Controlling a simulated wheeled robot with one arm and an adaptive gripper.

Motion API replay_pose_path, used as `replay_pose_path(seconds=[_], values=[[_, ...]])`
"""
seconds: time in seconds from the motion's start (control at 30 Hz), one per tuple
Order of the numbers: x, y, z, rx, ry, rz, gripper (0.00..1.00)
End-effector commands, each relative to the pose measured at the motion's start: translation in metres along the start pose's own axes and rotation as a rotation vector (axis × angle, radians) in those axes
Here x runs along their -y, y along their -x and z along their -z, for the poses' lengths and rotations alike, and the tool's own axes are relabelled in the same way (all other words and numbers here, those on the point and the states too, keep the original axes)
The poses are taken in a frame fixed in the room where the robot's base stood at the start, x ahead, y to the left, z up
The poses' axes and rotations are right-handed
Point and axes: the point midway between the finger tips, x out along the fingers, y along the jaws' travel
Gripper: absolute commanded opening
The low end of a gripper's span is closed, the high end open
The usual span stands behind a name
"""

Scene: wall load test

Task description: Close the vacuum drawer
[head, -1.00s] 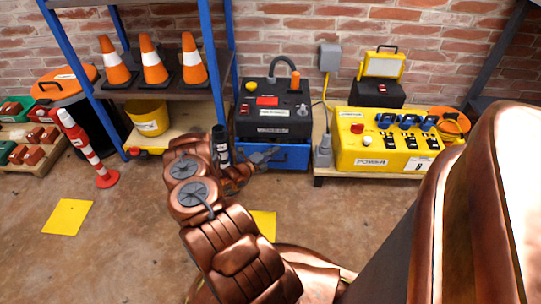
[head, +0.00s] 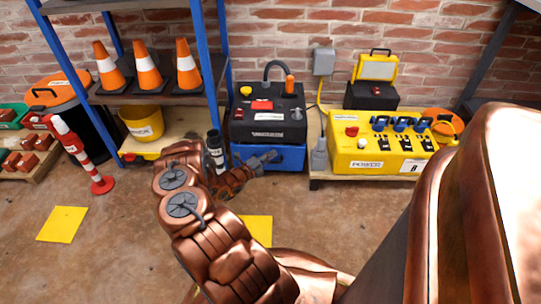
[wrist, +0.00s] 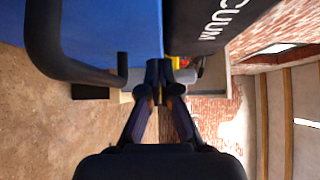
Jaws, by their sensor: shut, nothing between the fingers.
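The vacuum unit (head: 266,112) is a black box with a hose on top, against the brick wall. Its blue drawer (head: 288,157) is at the bottom, below the black body. In the wrist view the blue drawer (wrist: 118,25) fills the upper left, with a dark bar handle (wrist: 50,62), beside the black body lettered VACUUM (wrist: 205,30). My gripper (head: 270,156) is shut and empty in front of the drawer. In the wrist view my gripper's fingertips (wrist: 160,72) overlap the drawer's edge; I cannot tell whether they touch it, or how far the drawer stands out.
A yellow power box (head: 382,145) stands on a low pallet to the right. A dark cylinder (head: 215,150) stands left of the drawer. A blue-post shelf (head: 220,60) with cones is at the left. The floor in front is clear, with flat yellow squares (head: 62,224).

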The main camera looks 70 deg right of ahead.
Motion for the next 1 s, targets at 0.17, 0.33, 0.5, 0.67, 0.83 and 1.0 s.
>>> replay_pose_path(seconds=[0.17, 0.33, 0.5, 0.67, 0.83, 1.0], values=[[0.001, 0.028, 0.01, 0.001, 0.003, -0.002, 0.0], [0.001, 0.056, 0.01, 0.004, 0.006, -0.002, 0.0], [0.0, 0.082, 0.011, 0.004, 0.008, -0.001, 0.0], [0.0, 0.102, 0.012, 0.002, 0.007, -0.001, 0.0], [-0.001, 0.113, 0.012, -0.001, 0.006, -0.001, 0.0], [-0.001, 0.116, 0.013, -0.004, 0.006, -0.001, 0.0]])
